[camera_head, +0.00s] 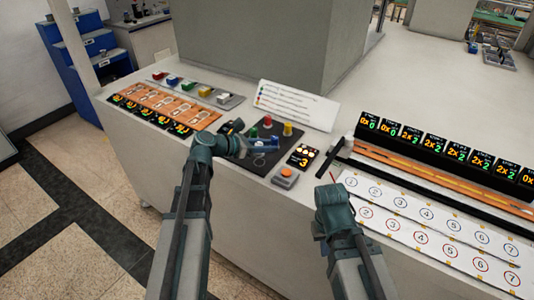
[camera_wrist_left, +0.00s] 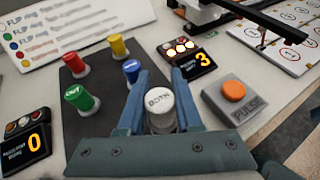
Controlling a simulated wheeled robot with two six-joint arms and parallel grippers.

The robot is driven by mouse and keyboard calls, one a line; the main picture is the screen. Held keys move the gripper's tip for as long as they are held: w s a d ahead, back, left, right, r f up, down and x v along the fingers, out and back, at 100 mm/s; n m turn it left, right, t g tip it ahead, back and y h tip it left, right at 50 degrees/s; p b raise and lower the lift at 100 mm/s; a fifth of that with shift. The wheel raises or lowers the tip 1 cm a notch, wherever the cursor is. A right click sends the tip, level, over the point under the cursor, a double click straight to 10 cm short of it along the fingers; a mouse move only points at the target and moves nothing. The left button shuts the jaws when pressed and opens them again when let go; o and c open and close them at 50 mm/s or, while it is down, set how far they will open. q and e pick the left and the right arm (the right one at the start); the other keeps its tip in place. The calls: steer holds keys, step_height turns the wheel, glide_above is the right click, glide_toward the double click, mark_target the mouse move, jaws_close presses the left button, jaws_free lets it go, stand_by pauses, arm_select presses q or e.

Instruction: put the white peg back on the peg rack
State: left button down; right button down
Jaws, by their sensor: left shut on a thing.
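The white peg (camera_wrist_left: 160,102), with "BOTH" on its top, stands between the fingers of my left gripper (camera_wrist_left: 158,80) in the left wrist view. The gripper is shut on it. Its lower end is hidden, so I cannot tell whether it touches the board. The dark peg board (camera_wrist_left: 103,78) lies below, with green (camera_wrist_left: 78,97), red (camera_wrist_left: 75,64), yellow (camera_wrist_left: 118,45) and blue (camera_wrist_left: 131,70) pegs upright on it. In the head view my left gripper (camera_head: 262,144) is over the front part of this board. My right gripper (camera_head: 333,182) is apart, to the right; its fingers are unclear.
An orange button box (camera_head: 286,177) and a display reading 3 (camera_head: 302,156) stand right of the board. A grey strip with coloured blocks (camera_head: 234,103) is at the back left. Numbered panels (camera_head: 430,225) and a display row fill the right.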

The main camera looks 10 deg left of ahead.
mark_target(267, 160)
arm_select(q)
step_height(267, 160, down, 4)
steer(key=b, duration=0.3)
steer(key=shift+r, duration=0.35)
steer(key=c, duration=0.6)
jaws_free()
